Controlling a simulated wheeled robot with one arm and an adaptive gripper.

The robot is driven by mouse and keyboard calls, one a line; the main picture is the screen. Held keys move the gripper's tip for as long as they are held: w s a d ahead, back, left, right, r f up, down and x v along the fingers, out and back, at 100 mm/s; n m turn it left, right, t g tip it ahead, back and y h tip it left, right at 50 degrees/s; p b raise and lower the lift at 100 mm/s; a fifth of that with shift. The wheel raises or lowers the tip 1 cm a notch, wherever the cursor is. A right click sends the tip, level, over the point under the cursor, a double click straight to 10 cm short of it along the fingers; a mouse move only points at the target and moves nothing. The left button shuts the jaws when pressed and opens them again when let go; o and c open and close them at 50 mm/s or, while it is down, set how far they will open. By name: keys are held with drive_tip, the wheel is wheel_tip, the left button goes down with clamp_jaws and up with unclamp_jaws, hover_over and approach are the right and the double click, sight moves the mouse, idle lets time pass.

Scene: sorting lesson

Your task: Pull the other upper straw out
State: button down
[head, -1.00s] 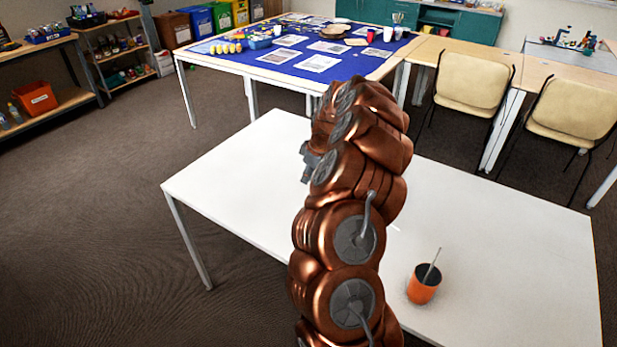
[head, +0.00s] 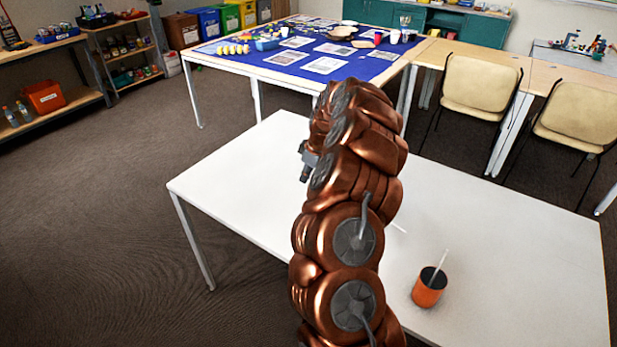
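An orange cup (head: 428,293) with a dark inside stands upright on the white table (head: 500,240), right of my arm. One thin pale straw (head: 441,264) sticks up out of it, leaning to the right. A short white stick, perhaps a straw (head: 398,227), shows on the table just right of my arm; its other end may be hidden behind the arm. My copper arm fills the middle of the view. A grey part of my gripper (head: 308,160) shows at the arm's left side, well away from the cup. Its fingers are too hidden to tell open from shut.
The white table is clear left of my arm and around the cup. Behind it stands a table with a blue cloth (head: 290,78) bearing papers and cups. Beige chairs (head: 482,86) stand at the back right. Shelves (head: 120,52) line the left wall.

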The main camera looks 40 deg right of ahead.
drive_tip(key=shift+w+a, duration=0.15)
drive_tip(key=shift+w, duration=0.15)
drive_tip(key=shift+r, duration=0.15)
drive_tip(key=shift+w+a+r, duration=0.1)
drive_tip(key=shift+w+r, duration=0.15)
drive_tip(key=shift+r, duration=0.55)
drive_tip(key=shift+w+a+r, duration=0.1)
drive_tip(key=shift+w+r, duration=0.1)
drive_tip(key=shift+r, duration=0.6)
drive_tip(key=shift+w+a+r, duration=0.1)
drive_tip(key=shift+w+r, duration=0.15)
drive_tip(key=shift+r, duration=0.55)
